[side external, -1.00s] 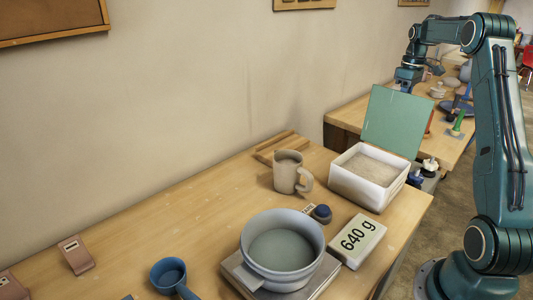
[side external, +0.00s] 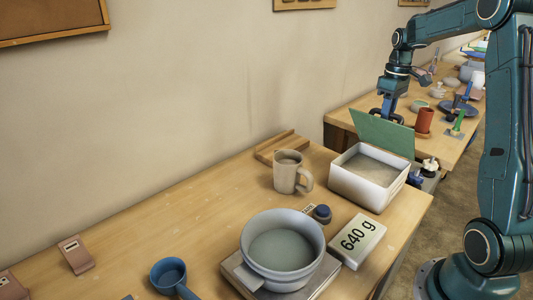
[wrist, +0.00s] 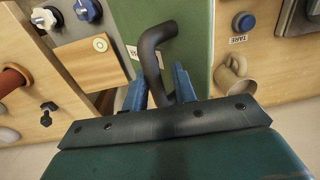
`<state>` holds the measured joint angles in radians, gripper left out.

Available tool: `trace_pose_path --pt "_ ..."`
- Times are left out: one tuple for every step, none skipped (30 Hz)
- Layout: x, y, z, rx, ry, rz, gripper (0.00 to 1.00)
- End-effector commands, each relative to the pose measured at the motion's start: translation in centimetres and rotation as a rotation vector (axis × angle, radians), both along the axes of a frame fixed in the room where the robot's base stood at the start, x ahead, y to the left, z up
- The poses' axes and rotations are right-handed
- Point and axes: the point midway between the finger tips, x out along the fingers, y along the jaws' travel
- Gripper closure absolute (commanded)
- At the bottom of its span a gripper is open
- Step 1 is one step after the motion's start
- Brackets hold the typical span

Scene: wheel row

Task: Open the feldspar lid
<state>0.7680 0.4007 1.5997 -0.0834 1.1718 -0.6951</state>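The green lid (side external: 382,132) leans back at the rear edge of a white box (side external: 368,183), raised clear of the opening. Pale powder (side external: 375,165) shows in the box. No readable feldspar label is visible. In the wrist view the lid (wrist: 200,45) carries a dark bent handle (wrist: 151,55). My gripper (side external: 388,118) is at the lid's top edge, on its far side. In the wrist view my gripper's blue fingers (wrist: 160,78) are apart on either side of the handle. A gap shows between the handle and the right finger; contact with the left finger is unclear.
A beige mug (side external: 288,172), a blue button (side external: 322,213) and a grey bowl (side external: 282,247) on a scale stand left of the box. Behind my gripper, a second bench holds a red-brown cylinder (side external: 425,120).

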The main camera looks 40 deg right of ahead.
Motion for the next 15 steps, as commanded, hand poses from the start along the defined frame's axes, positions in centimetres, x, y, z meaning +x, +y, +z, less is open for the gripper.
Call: trace_pose_path --pt "0.0 0.7 -0.2 0.000 0.000 0.001 0.73" --pt "0.0 1.1 -0.5 0.000 0.000 0.001 0.73" --pt "0.0 1.6 -0.7 0.001 0.001 0.002 0.73" --pt "0.0 2.0 -0.9 0.001 0.001 0.002 0.73" --pt "0.0 2.3 -1.2 0.001 0.001 0.002 0.73" --pt "0.0 2.8 -1.5 0.001 0.002 0.002 0.73" --pt "0.0 3.2 -1.7 0.000 0.001 0.001 0.73" --pt "0.0 3.5 -1.9 0.001 0.001 0.002 0.73" --pt "0.0 4.0 -2.3 0.001 0.001 0.002 0.73" --pt "0.0 4.3 -2.5 0.001 0.001 0.002 0.73" --pt "0.0 4.6 -2.8 0.001 0.001 0.002 0.73" --pt "0.0 5.0 -3.2 0.001 0.001 0.002 0.73" --pt "0.0 5.3 -3.5 0.001 0.001 0.002 0.73" --pt "0.0 5.6 -3.8 0.001 0.002 0.002 0.73" --pt "0.0 6.0 -4.2 0.001 0.001 0.002 0.73"
